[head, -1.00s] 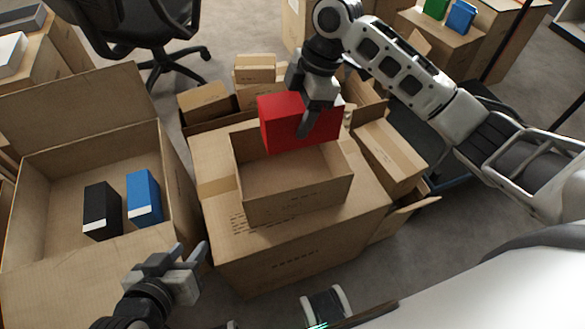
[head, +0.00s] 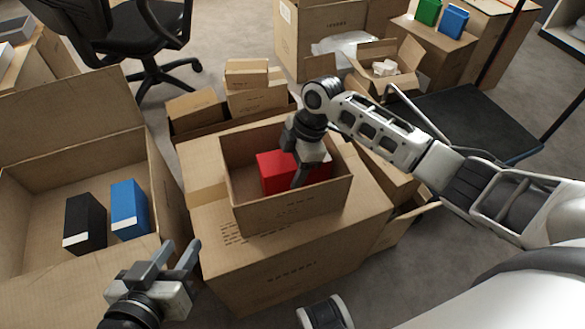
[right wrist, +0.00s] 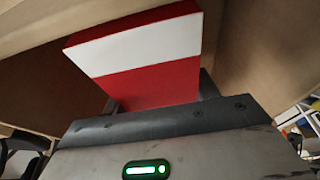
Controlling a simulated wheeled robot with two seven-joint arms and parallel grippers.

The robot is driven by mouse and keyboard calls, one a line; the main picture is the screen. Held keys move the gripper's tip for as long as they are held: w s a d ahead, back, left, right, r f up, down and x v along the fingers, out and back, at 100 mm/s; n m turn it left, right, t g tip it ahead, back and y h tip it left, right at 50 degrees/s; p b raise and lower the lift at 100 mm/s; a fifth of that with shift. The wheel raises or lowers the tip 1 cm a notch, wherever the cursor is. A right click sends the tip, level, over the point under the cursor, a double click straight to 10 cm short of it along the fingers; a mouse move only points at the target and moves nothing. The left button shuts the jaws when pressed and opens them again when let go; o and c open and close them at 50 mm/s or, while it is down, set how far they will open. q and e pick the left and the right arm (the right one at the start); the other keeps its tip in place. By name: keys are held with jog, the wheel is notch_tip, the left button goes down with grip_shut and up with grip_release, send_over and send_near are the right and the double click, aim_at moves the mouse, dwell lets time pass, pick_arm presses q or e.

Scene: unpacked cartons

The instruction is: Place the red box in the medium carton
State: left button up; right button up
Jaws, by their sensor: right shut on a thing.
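The red box (head: 279,174) is down inside the open medium carton (head: 290,216), which stands on a larger closed carton. My right gripper (head: 304,172) reaches into that carton from above and is shut on the red box. In the right wrist view the red box (right wrist: 155,85), with a white band across it, sits between the fingers, with carton walls around it. Whether its underside touches the carton floor is hidden. My left gripper (head: 178,262) is open and empty, at the lower left near the large carton.
A large open carton (head: 152,190) at the left holds a black box (head: 85,223) and a blue box (head: 130,208). Smaller cartons (head: 250,88) stand behind. A dark flat cart (head: 465,120) is at the right. An office chair (head: 150,40) stands at the back left.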

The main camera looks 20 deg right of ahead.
jog(key=shift+f, duration=0.1)
jog(key=o, duration=1.3)
jog(key=shift+f, duration=0.1)
